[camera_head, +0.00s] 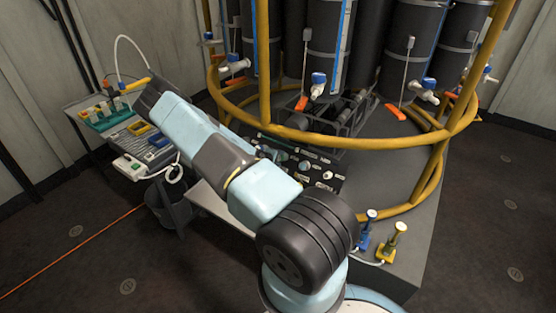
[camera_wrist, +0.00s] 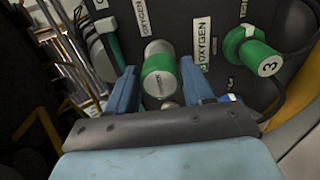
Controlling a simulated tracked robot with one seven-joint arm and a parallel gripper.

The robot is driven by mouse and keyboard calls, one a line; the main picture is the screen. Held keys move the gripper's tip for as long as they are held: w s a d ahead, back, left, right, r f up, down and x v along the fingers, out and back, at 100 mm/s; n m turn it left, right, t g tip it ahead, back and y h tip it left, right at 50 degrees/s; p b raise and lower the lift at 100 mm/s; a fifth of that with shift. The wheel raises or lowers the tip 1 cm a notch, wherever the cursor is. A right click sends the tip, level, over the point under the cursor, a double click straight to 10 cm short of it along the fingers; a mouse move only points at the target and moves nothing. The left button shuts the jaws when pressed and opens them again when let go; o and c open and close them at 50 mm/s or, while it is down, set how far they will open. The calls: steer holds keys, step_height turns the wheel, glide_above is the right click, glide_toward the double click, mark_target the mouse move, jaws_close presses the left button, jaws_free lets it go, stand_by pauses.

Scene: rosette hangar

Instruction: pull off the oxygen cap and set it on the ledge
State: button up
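A green and silver cylindrical cap (camera_wrist: 158,76) sits on a dark panel (camera_wrist: 225,75) in the wrist view, between two labels reading OXYGEN. My gripper (camera_wrist: 160,84) has its two blue fingers apart, one on each side of the cap, with gaps visible between cap and fingers. In the head view my arm hides the gripper and the cap; part of the panel with small fittings (camera_head: 327,175) shows beyond the arm. A grey platform edge (camera_head: 408,265) runs around the rig; I cannot tell which surface is the ledge.
A green plug marked 3 (camera_wrist: 258,56) with a dark cable is to the right of the cap. Yellow rails (camera_head: 345,141) curve around the dark cylinders (camera_head: 405,50). Blue and yellow fittings (camera_head: 393,241) stand on the platform. A side table (camera_head: 105,135) holds trays at left.

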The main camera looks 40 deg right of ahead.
jaws_close()
stand_by(0.3)
steer(key=v, duration=0.6)
stand_by(1.4)
